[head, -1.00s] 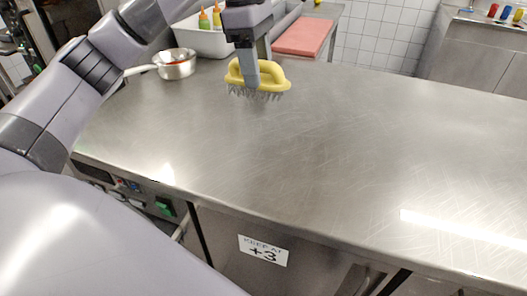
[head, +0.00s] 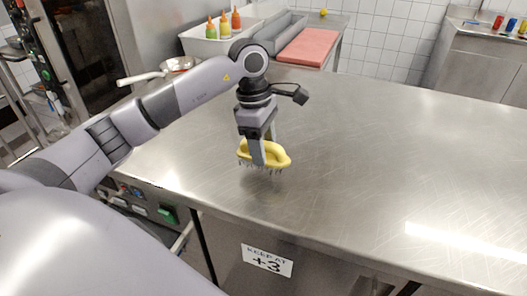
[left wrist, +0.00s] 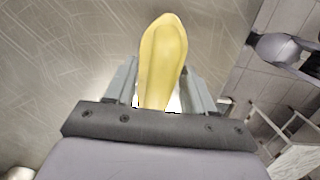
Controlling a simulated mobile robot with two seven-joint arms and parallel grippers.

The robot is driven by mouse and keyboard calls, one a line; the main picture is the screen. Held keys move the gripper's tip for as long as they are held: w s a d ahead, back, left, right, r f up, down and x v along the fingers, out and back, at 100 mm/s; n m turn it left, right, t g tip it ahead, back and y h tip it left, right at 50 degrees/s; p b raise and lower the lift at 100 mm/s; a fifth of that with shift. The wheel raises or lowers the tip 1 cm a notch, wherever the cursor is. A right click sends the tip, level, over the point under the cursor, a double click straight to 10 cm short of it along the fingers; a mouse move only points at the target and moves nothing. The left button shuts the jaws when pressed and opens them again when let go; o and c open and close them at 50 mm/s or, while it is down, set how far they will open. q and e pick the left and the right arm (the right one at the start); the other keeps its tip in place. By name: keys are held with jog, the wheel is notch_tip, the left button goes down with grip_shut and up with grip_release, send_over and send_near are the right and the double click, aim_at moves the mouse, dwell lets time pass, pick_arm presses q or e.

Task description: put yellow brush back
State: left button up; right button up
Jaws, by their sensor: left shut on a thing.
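The yellow brush (head: 279,156) has a rounded yellow handle and dark bristles pointing down. My left gripper (head: 264,156) is shut on its handle. In the head view the brush is upright over the left part of the steel worktop (head: 370,150), its bristles close to the surface; I cannot tell whether they touch. In the left wrist view the yellow handle (left wrist: 163,50) sticks out from between the two grey fingers (left wrist: 160,90). My right gripper is not in view.
A pan (head: 178,64) lies behind my left arm. A white bin with sauce bottles (head: 224,24), a grey tray (head: 281,30) and a red board (head: 307,46) stand at the back. The worktop's middle and right are clear.

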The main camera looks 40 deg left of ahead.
pick_arm(q)
jog(key=shift+f, duration=1.05)
jog(key=shift+f, duration=0.25)
jog(key=o, duration=0.9)
jog(key=shift+r, duration=0.1)
jog(key=shift+o, duration=0.2)
jog(key=shift+r, duration=0.1)
jog(key=r, duration=0.4)
jog(key=a+r, duration=0.1)
jog(key=r, duration=0.7)
jog(key=shift+s+a+b, duration=0.2)
jog(key=shift+a+b, duration=0.15)
jog(key=shift+b, duration=0.05)
